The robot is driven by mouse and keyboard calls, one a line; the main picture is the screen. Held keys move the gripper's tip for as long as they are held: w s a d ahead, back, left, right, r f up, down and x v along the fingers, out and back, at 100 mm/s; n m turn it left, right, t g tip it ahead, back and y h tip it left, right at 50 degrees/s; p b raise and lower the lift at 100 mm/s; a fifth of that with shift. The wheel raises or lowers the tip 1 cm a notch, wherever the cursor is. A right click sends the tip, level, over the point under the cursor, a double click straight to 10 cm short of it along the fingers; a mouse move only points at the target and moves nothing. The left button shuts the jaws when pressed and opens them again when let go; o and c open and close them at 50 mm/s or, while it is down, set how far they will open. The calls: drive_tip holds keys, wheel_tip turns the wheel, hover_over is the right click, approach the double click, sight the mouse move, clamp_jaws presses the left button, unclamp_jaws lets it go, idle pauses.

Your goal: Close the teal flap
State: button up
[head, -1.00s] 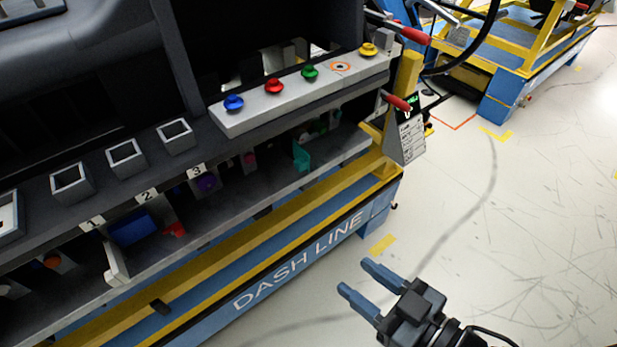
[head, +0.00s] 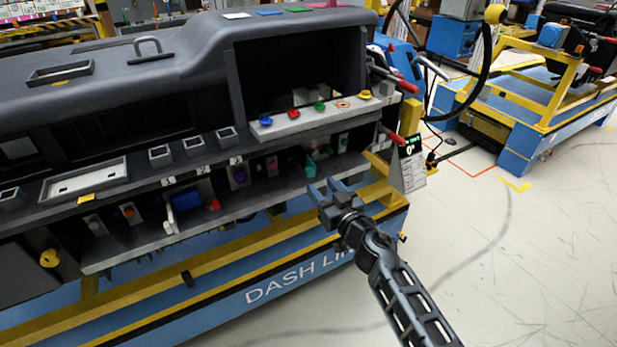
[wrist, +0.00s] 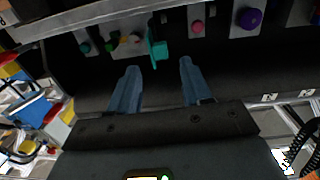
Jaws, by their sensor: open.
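The teal flap (head: 310,166) is in the lower recess of the dashboard, right of the pink knob, and stands out from the panel. In the wrist view the teal flap (wrist: 159,50) is a thin upright plate with a small block beside it, ahead of the gap between my fingers. My gripper (head: 323,185) is open and empty, just in front of the lower ledge and below the flap in the head view. Its two blue fingers (wrist: 158,66) show apart in the wrist view. I see no contact with the flap.
A purple knob (head: 239,175) and a pink knob (head: 271,165) sit left of the flap. A grey ledge (head: 262,201) runs below the recess. A shelf with coloured buttons (head: 306,116) overhangs it. The floor on the right (head: 540,260) is clear.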

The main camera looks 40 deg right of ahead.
sight(311, 174)
drive_tip(key=b+x, duration=0.1)
drive_tip(key=x, duration=0.6)
drive_tip(key=shift+w+d, duration=0.1)
drive_tip(key=shift+w, duration=0.2)
drive_tip(key=c, duration=0.9)
